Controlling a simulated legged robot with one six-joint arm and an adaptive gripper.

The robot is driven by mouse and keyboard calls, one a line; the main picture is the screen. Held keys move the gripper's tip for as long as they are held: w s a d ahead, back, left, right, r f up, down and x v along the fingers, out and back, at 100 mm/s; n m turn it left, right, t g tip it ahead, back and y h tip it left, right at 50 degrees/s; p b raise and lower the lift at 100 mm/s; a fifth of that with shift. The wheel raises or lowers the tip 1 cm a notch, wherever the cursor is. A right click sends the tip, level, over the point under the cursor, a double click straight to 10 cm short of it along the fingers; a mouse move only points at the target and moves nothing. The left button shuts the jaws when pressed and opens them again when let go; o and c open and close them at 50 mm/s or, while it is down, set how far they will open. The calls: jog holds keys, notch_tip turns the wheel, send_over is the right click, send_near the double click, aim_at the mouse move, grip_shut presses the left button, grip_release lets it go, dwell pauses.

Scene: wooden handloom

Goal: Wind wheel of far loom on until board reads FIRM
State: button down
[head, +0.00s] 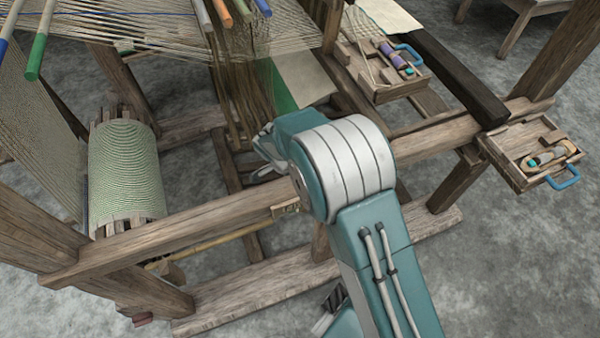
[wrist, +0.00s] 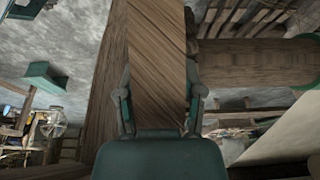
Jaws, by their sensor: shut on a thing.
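In the wrist view my gripper (wrist: 160,88) has one finger on each side of a wooden bar (wrist: 158,50) with slanting grain, and it is shut on the bar. I cannot tell which part of the loom this bar is. In the head view my arm bends over the loom's front rail (head: 180,225), and I cannot make out the fingertips clearly there. A loom (head: 460,140) fills the head view, with a ribbed pale green roll (head: 126,170) at left. No board reading shows. A small spoked wheel (wrist: 50,124) stands far off at left in the wrist view.
Wooden trays with blue handles hold shuttles at the upper right (head: 385,72) and right (head: 535,150). Stretched threads (head: 150,25) and coloured rods (head: 38,45) cross the upper left. Loom posts and rails crowd the arm. Grey floor (head: 500,270) is clear at lower right.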

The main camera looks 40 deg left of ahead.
jog(key=shift+a, duration=0.1)
jog(key=shift+c, duration=1.1)
grip_release()
jog(key=shift+w, duration=0.1)
jog(key=shift+r, duration=0.1)
jog(key=v, duration=1.1)
jog(key=shift+r, duration=0.3)
jog(key=shift+a, duration=0.1)
